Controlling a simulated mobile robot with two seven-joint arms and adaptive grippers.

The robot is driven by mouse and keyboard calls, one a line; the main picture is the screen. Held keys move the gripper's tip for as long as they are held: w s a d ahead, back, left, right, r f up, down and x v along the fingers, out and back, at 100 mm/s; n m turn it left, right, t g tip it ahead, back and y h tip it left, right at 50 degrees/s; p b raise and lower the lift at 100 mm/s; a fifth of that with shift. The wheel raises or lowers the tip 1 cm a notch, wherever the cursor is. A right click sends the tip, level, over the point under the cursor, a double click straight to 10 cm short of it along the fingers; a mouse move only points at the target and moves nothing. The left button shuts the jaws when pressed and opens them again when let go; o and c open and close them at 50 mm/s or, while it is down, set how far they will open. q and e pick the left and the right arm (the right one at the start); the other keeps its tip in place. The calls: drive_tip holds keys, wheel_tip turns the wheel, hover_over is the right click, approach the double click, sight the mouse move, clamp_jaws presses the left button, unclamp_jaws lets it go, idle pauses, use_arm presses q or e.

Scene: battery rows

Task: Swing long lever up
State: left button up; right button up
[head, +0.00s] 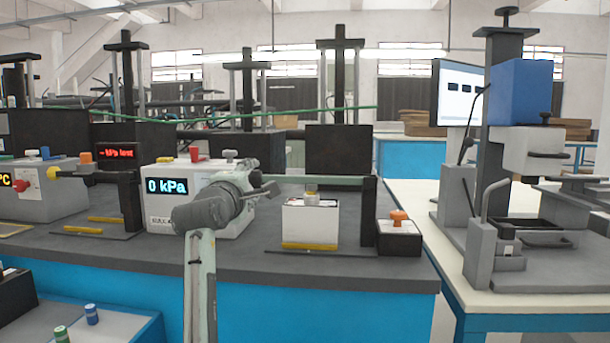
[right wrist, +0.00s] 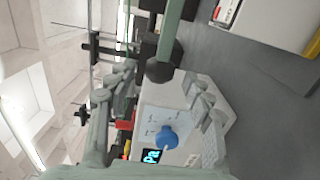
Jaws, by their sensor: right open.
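The long lever (head: 318,180) is a thin grey-green bar that lies about level in the head view. Its right end meets a black post (head: 368,212), and its left end is at my right gripper (head: 262,187). In the right wrist view the lever (right wrist: 172,32) comes down from the top and ends in a dark ball knob (right wrist: 160,70). My right gripper (right wrist: 164,80) is open, with one finger on each side of the knob in that view. I cannot tell whether a finger touches it. My left gripper is out of view.
A white box with a "0 kPa" display (head: 167,187) stands behind my right arm. A white block with a yellow strip (head: 310,222) sits under the lever. A small black box with an orange knob (head: 398,218) is right of the post. A press (head: 500,130) stands farther right.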

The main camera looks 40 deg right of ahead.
drive_tip(key=shift+w+d, duration=0.15)
drive_tip(key=shift+d, duration=0.2)
drive_tip(key=x, duration=0.7)
drive_tip(key=shift+w+a, duration=0.1)
drive_tip(key=shift+a, duration=0.05)
drive_tip(key=shift+c, duration=0.2)
clamp_jaws()
